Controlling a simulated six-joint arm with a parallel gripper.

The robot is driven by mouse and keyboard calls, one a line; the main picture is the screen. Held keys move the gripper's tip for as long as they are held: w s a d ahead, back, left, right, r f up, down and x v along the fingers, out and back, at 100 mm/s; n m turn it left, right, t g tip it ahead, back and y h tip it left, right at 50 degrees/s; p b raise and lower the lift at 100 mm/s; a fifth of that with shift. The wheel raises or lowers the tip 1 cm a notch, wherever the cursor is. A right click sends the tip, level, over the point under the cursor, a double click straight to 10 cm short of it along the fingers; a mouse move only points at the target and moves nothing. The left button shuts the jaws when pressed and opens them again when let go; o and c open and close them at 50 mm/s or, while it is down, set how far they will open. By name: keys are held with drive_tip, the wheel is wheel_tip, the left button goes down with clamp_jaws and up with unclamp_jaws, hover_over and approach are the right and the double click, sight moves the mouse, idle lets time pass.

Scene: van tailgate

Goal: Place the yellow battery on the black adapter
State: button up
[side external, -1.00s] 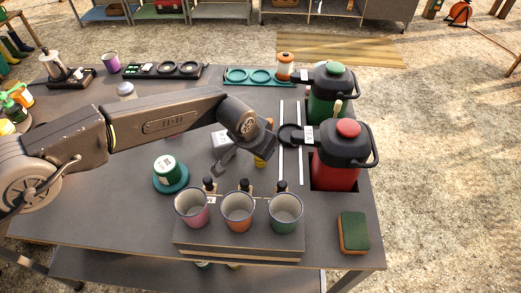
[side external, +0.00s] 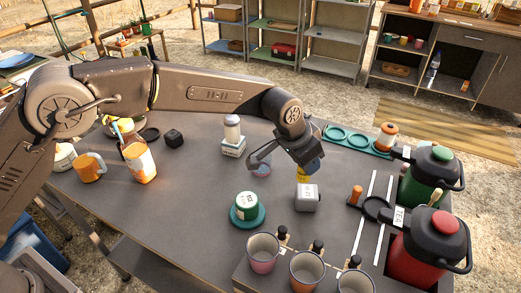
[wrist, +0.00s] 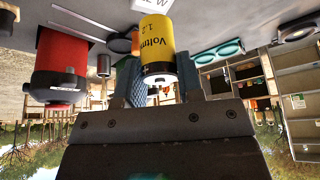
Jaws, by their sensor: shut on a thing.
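My gripper (side external: 303,166) is shut on the yellow battery (side external: 303,173), which shows just below the fingers. In the wrist view the battery (wrist: 158,45) is a yellow cylinder with black print, held between the blue-grey fingers. It appears above the table, behind a grey-white box in the side view. A flat black round piece (side external: 377,209), which looks like the black adapter, lies by the red jug, right of my gripper. It also seems to show in the wrist view (wrist: 120,46). Another black disc (side external: 149,134) lies far left; I cannot tell for certain which is the adapter.
The grey-white box (side external: 307,199) stands just in front of the battery. A green can on a teal disc (side external: 247,224) is left of it. Several cups (side external: 307,270) stand at the front. The red jug (side external: 415,255) and green jug (side external: 430,180) stand right. A teal tray (side external: 345,137) lies behind.

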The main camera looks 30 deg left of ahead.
wheel_tip(320, 180, up, 9)
drive_tip(key=w+a+n+y, duration=0.1)
drive_tip(key=w+a+n, duration=0.4)
drive_tip(key=a, duration=0.8)
drive_tip(key=n+y, duration=0.4)
drive_tip(key=n, duration=0.4)
hover_over(172, 134)
wheel_tip(172, 134, down, 11)
drive_tip(key=shift+w+f, duration=0.15)
drive_tip(key=shift+f, duration=1.95)
drive_tip(key=shift+f, duration=0.15)
drive_tip(key=o, duration=1)
